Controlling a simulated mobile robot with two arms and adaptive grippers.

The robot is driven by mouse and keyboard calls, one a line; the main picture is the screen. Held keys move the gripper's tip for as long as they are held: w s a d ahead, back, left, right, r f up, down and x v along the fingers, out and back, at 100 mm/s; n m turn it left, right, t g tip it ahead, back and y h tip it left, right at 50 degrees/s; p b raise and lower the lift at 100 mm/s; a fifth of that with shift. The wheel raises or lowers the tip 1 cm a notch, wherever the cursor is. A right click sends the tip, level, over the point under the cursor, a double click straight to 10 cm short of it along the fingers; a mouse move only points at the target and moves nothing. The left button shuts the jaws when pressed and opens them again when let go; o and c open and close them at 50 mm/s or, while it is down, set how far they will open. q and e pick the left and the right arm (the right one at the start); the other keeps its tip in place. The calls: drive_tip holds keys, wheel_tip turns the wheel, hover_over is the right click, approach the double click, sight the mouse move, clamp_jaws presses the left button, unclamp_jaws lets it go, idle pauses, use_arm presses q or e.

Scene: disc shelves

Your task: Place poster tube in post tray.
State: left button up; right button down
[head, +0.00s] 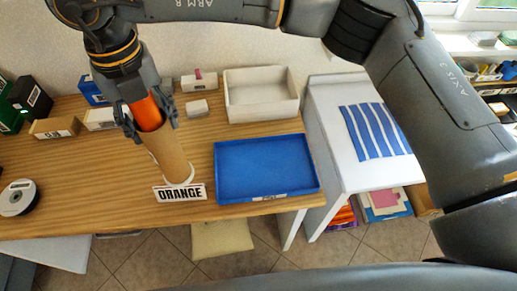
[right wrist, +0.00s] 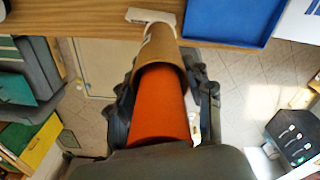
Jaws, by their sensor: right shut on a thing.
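The poster tube (head: 170,158) is a brown cardboard cylinder with an orange part (right wrist: 158,108) at the end nearest my palm. My right gripper (head: 148,118) is shut around its upper part, with a finger on each side. The tube's lower end is at a white round piece (head: 180,179) behind the ORANGE card; I cannot tell whether they touch. The tube also shows in the right wrist view (right wrist: 159,53). An empty shallow blue tray (head: 265,168), which may be the post tray, lies right of the tube. My left gripper is not in view.
The ORANGE name card (head: 180,192) stands at the table's front edge. A white open box (head: 262,112) is behind the blue tray. Small boxes line the back left, and a disc stack (head: 18,198) is at far left. A white side table (head: 350,155) holds a striped cloth.

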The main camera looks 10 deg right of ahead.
use_arm(q)
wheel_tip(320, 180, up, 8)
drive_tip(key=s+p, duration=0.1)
drive_tip(key=p, duration=0.6)
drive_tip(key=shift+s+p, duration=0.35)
drive_tip(key=shift+p, duration=0.05)
use_arm(e)
drive_tip(key=w+d+f, duration=0.6)
drive_tip(key=d+f, duration=0.6)
drive_tip(key=shift+w+d+f, duration=0.15)
drive_tip(key=shift+f, duration=0.25)
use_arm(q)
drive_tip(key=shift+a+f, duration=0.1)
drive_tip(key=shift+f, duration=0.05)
use_arm(e)
drive_tip(key=shift+f, duration=0.1)
drive_tip(key=shift+f, duration=0.1)
drive_tip(key=c, duration=0.6)
unclamp_jaws()
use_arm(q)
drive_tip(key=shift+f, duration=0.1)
use_arm(e)
drive_tip(key=shift+o, duration=0.2)
